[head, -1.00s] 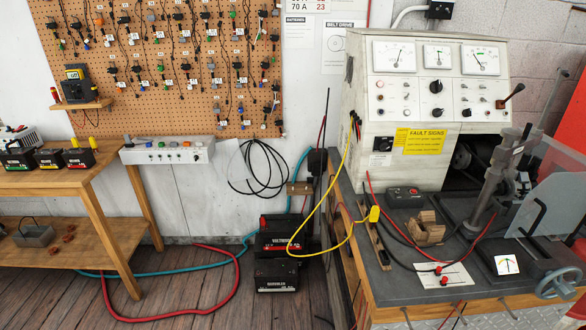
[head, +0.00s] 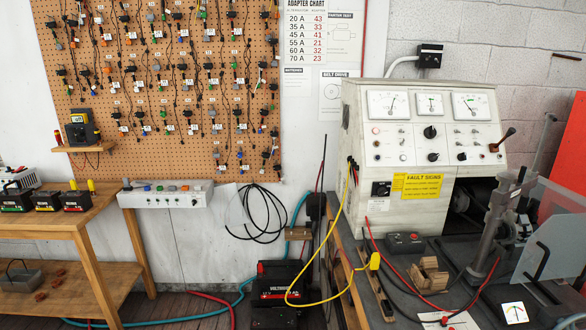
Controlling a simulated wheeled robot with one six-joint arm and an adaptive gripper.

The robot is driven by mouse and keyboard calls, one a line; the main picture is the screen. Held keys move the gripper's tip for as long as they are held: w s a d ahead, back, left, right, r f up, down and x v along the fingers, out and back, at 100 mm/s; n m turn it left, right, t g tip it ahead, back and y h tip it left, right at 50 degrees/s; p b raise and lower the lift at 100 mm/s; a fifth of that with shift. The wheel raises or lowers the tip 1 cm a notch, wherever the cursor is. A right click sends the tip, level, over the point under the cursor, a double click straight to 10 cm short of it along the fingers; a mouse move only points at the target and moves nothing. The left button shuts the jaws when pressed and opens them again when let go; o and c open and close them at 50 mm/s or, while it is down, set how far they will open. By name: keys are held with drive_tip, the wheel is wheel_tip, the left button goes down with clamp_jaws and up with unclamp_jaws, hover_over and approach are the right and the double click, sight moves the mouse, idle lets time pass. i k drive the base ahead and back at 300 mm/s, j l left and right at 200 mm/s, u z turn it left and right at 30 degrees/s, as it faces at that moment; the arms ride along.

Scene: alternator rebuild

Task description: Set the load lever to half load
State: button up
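The likely load lever (head: 502,139) is a short lever with a dark knob at the right side of the white test bench panel (head: 462,157). It tilts up and to the right. I see no readable load marks beside it. Three dial gauges (head: 429,104) sit along the top of the panel, with knobs and small switches below. My gripper is not in view.
A grey vertical post (head: 500,215) and clear guards (head: 550,250) stand in front of the panel at right. Red and yellow leads, a wooden block (head: 428,277) and a small dark box (head: 405,242) lie on the bench top. Batteries (head: 280,283) stand on the floor left of it.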

sight(511, 131)
drive_tip(key=k+l+z, duration=0.25)
drive_tip(key=l, duration=0.65)
drive_tip(key=l+z, duration=0.3)
drive_tip(key=l, duration=0.6)
drive_tip(key=i, duration=0.05)
